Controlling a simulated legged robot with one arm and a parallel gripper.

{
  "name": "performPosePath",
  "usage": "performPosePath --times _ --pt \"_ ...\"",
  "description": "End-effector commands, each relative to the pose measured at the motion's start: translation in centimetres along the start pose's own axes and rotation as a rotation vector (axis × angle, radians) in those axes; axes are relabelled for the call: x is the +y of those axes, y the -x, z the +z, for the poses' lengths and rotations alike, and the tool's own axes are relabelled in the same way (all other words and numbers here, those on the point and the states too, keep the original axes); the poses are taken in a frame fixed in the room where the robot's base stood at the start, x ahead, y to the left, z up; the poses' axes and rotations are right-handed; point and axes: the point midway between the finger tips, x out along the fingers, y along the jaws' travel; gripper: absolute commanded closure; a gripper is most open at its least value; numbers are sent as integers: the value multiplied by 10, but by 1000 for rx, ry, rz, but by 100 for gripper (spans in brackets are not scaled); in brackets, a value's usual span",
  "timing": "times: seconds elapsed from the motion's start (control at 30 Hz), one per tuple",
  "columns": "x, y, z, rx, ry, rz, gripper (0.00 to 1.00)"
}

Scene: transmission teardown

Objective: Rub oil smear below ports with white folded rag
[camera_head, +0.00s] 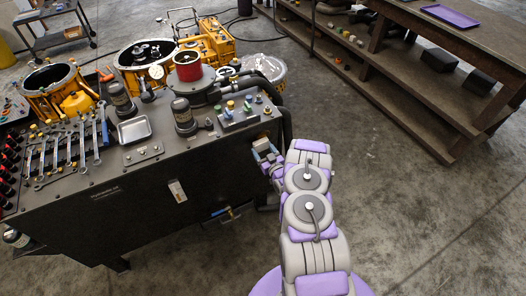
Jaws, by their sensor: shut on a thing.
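My gripper (264,152) is at the right end of the dark workbench (110,205), low beside its top edge. It is small here and partly hidden by my own wrist. It is shut on a small pale piece that looks like the white folded rag (262,144); little of the rag shows. A grey block with blue, green and yellow capped ports (238,113) stands on the bench top, above and left of my gripper. I cannot make out the oil smear; whether the rag touches the bench side is unclear.
A wooden shelf table (410,75) stands at the right. The floor between is clear.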

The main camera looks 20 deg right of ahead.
Motion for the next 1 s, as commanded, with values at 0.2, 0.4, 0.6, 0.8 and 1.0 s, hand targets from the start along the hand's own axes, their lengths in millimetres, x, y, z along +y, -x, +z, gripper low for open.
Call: performPosePath --times 0.2,0.4,0.6,0.8,1.0 --pt "-1 -4 0 1 1 -1 51" --pt "-1 -8 0 1 0 -1 51" --pt "0 -11 0 1 0 -1 51" --pt "0 -15 0 1 0 0 51" --pt "0 -17 0 1 1 0 51"
